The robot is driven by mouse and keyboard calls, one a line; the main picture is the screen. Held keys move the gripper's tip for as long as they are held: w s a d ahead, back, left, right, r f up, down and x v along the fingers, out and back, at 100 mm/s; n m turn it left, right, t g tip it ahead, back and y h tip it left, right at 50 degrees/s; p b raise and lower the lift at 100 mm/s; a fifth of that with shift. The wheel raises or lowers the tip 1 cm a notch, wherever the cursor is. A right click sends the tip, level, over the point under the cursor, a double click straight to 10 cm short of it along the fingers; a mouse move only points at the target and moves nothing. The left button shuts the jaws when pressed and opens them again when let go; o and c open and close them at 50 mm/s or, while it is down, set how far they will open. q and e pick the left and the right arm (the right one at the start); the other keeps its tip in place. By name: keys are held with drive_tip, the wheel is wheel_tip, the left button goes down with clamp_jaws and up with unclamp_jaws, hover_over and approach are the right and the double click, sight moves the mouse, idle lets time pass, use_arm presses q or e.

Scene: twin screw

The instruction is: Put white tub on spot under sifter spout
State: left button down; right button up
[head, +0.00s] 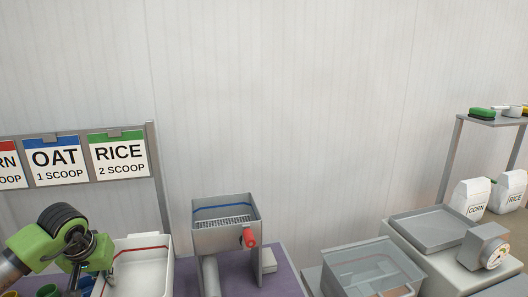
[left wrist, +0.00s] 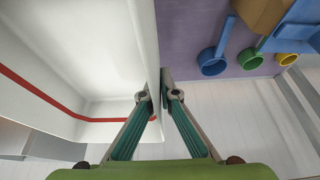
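The white tub (head: 152,268) with a red line inside stands at the lower left, left of the sifter. My left gripper (head: 108,272) is at its left side. In the left wrist view, the fingers of my left gripper (left wrist: 159,92) are closed together on either side of the wall of the white tub (left wrist: 95,60). The tub looks empty. The grey metal sifter (head: 225,236) has a blue line inside its hopper and a red handle (head: 249,238). A grey tube shows under its hopper. I cannot make out the spot under the spout. My right gripper is not in view.
Blue (left wrist: 212,63), green (left wrist: 250,60) and yellow (left wrist: 288,60) scoops lie on the purple surface (left wrist: 185,40) beside the tub. A clear bin (head: 370,268) and a scale (head: 435,228) stand at the right. Label cards (head: 118,152) hang behind the tub.

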sight(127, 294)
use_arm(q)
drive_tip(key=shift+s+d+r, duration=0.3)
drive_tip(key=shift+s+d, duration=0.15)
drive_tip(key=shift+d, duration=0.2)
drive_tip(key=shift+m, duration=0.4)
drive_tip(key=d, duration=0.1)
drive_tip(key=s+d, duration=0.2)
drive_tip(key=shift+d+r, duration=0.1)
drive_tip(key=shift+d, duration=0.3)
drive_tip(key=s+d+r+m+h+b, duration=0.1)
drive_tip(key=s+d+m+b, duration=0.1)
drive_tip(key=s+d, duration=0.8)
drive_tip(key=d, duration=0.4)
drive_tip(key=shift+s+d, duration=0.2)
drive_tip(key=shift+d, duration=0.15)
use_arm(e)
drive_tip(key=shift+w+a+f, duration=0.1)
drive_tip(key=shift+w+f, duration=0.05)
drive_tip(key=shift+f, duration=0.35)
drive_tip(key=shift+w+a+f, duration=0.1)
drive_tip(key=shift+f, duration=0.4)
use_arm(q)
drive_tip(key=shift+r, duration=0.1)
